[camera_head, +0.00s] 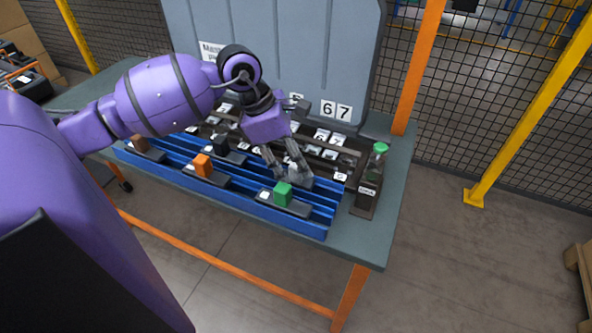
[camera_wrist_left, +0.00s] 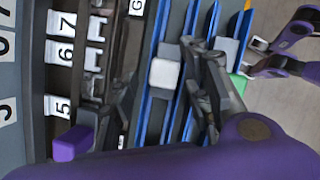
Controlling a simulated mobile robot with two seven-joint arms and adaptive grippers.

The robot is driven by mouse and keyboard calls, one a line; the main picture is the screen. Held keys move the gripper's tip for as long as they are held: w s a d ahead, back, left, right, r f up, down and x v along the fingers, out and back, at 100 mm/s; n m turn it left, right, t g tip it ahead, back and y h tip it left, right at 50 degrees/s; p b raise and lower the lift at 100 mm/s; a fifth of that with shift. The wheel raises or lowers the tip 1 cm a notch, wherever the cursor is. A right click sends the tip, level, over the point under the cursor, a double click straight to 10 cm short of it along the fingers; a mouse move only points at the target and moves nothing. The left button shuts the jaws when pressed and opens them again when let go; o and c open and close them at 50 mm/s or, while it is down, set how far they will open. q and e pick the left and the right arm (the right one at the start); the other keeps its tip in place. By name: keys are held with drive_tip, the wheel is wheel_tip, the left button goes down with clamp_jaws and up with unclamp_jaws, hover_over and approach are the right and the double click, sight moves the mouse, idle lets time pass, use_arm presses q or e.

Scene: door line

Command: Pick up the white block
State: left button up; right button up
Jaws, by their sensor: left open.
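The white block (camera_wrist_left: 164,74) shows in the left wrist view, on the blue railed tray (camera_head: 290,222) on the bench. In the head view I cannot clearly make it out near my left fingertips. My left gripper (camera_head: 284,172) is open and reaches down over the right part of the tray, just behind the green block (camera_head: 283,194). In the left wrist view its dark fingers (camera_wrist_left: 207,65) lie just right of the white block, not visibly around it. At the right edge of that view is a purple and dark shape, perhaps my right gripper; its jaw state is unclear.
An orange block (camera_head: 202,165) and a brown block (camera_head: 139,144) sit on the tray to the left. A numbered rack (camera_head: 325,138) stands behind. A green-topped post (camera_head: 379,150) stands at the right end. Mesh fencing is behind the bench.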

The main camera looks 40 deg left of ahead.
use_arm(q)
drive_tip(key=shift+f, duration=0.15)
use_arm(e)
drive_tip(key=shift+w, duration=0.25)
use_arm(q)
clamp_jaws()
